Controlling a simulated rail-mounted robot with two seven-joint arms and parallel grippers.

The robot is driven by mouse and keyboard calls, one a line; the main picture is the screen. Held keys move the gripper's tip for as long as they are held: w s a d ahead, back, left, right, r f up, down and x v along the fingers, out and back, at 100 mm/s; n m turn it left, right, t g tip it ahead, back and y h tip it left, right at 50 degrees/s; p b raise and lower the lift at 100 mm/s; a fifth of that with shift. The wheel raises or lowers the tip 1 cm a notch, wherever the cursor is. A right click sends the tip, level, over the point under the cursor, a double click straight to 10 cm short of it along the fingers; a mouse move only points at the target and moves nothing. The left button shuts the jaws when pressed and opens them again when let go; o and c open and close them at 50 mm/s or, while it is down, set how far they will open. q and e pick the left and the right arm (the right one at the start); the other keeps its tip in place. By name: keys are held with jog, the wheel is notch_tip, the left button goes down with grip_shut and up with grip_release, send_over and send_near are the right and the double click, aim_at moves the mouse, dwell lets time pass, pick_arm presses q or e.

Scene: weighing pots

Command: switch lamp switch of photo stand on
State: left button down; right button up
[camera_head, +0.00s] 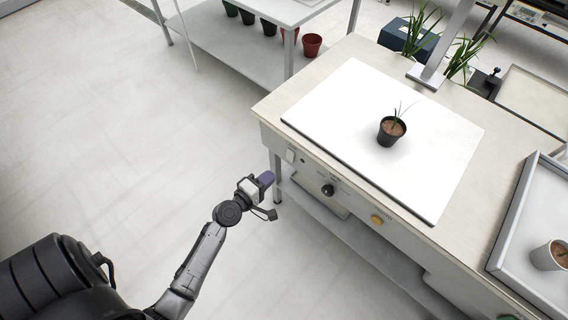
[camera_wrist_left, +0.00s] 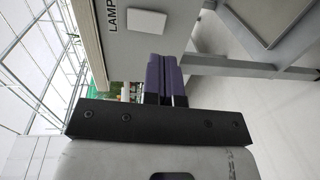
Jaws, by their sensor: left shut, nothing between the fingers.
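The photo stand is a bench with a white board (camera_head: 345,110) on top and a front panel with controls. The lamp switch (camera_head: 290,156) is a small pale rocker at the left end of that panel. In the left wrist view the switch (camera_wrist_left: 148,22) is a white square beside the printed word LAMP. My left gripper (camera_head: 267,178) is in front of the panel, left of and below the switch in the head view. Its purple fingers (camera_wrist_left: 164,78) are shut and empty, and appear apart from the switch. The right gripper is not in view.
A black knob (camera_head: 328,190) and a yellow button (camera_head: 377,220) are farther right on the panel. A black pot with a plant (camera_head: 391,131) stands on the board. A tray (camera_head: 510,235) holding a white pot (camera_head: 549,256) lies at right. Floor left of the bench is clear.

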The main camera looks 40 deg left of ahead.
aim_at(289, 159)
pick_arm(q)
jog(key=w+f+b, duration=0.1)
jog(key=w, duration=0.6)
jog(key=shift+w+b, duration=0.25)
jog(key=shift+b, duration=0.05)
jog(key=shift+w+a+b, duration=0.1)
jog(key=shift+w+b, duration=0.1)
jog(key=shift+b, duration=0.5)
jog(key=shift+s, duration=0.1)
